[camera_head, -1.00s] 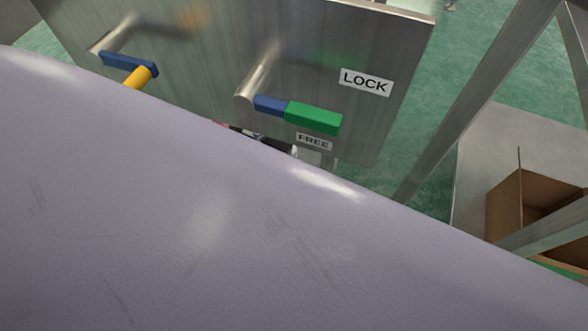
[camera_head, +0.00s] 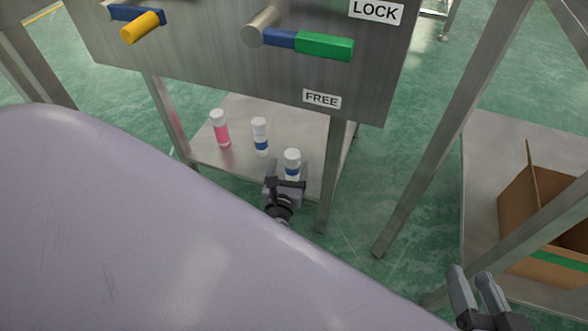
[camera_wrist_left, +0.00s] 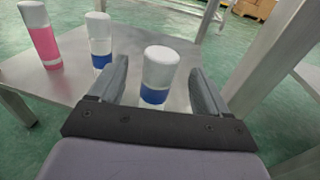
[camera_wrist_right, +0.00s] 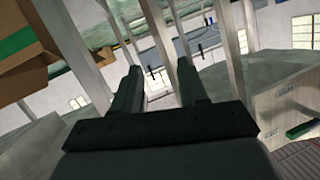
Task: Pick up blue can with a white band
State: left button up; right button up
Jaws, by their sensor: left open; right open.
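A blue and white can (camera_head: 292,157) with a white cap stands upright at the near right of the low shelf. My left gripper (camera_head: 287,170) is open at it. In the left wrist view this can (camera_wrist_left: 157,70) stands between the two open fingers, with a gap on each side; its lower part is hidden by the gripper body. A similar blue and white can (camera_head: 260,130) stands behind to its left. Which has the white band is hard to tell. My right gripper (camera_head: 471,273) is open and empty at the lower right, far from the cans.
A pink can (camera_head: 221,130) stands at the shelf's left. The metal shelf (camera_head: 240,108) lies below a steel panel (camera_head: 200,60) with yellow and green handles. Steel legs (camera_head: 334,170) flank it. A cardboard box (camera_head: 525,220) is at the right.

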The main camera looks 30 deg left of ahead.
aim_at(293, 152)
pick_arm(q)
jog(key=b+x, duration=0.1)
jog(key=x, duration=0.1)
jog(key=b+x, duration=0.1)
jog(key=x, duration=0.1)
jog(key=b+x, duration=0.1)
jog(key=x, duration=0.1)
jog(key=shift+w+f, duration=0.15)
jog(key=shift+f, duration=0.25)
jog(key=shift+w+a, duration=0.1)
jog(key=shift+w, duration=0.15)
jog(key=shift+r, duration=0.1)
pick_arm(e)
jog(key=shift+s+d+r+n+t+h, duration=0.1)
jog(key=shift+s+d+n+t+h, duration=0.15)
jog(key=shift+d+t, duration=0.2)
jog(key=shift+s+d+r+n+t+h, duration=0.15)
jog(key=shift+d+n+t, duration=0.2)
jog(key=shift+d, duration=0.2)
pick_arm(q)
jog(key=shift+c, duration=0.2)
grip_shut()
